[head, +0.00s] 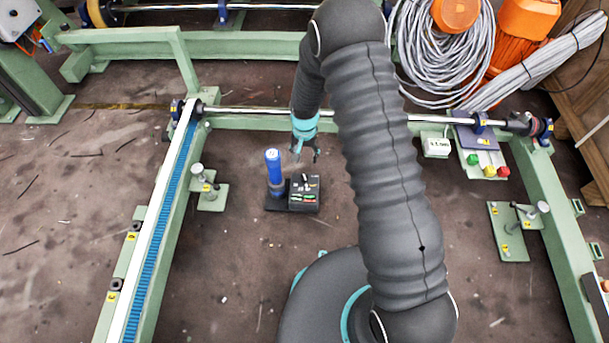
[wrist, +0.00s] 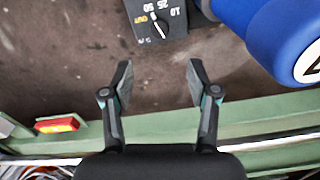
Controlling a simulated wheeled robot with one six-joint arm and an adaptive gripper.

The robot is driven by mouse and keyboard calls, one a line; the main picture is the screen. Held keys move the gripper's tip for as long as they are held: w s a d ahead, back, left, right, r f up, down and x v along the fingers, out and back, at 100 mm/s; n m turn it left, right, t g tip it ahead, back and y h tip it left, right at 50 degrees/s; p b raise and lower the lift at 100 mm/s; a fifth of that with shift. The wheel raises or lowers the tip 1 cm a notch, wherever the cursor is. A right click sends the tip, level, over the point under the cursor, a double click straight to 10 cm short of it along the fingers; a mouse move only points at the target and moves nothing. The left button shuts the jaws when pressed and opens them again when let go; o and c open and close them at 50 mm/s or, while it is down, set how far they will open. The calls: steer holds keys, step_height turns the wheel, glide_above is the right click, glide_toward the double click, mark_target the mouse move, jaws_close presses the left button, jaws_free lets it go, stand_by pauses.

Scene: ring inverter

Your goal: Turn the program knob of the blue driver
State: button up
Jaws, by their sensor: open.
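The blue driver (head: 273,166) stands upright on a dark base, with a black box (head: 304,192) at its right. In the wrist view its blue cap (wrist: 275,35) is large at the top right. The program knob (wrist: 160,28) is a dark dial with a white pointer line at the top edge, ringed by white numbers and yellow lettering. My gripper (wrist: 158,85) is open and empty, with the knob beyond its fingertips and apart from them. In the head view my gripper (head: 308,153) hangs just behind the box; the knob is too small to make out there.
A green frame beam (wrist: 250,115) with a steel rod runs behind my gripper. A blue-belted rail (head: 160,235) is at the left. A post on a green plate (head: 211,196) stands left of the driver. The brown floor in front of the driver is clear.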

mark_target(305, 177)
step_height(305, 177, down, 13)
steer(key=shift+r+b, duration=0.1)
steer(key=shift+b, duration=0.25)
jaws_close()
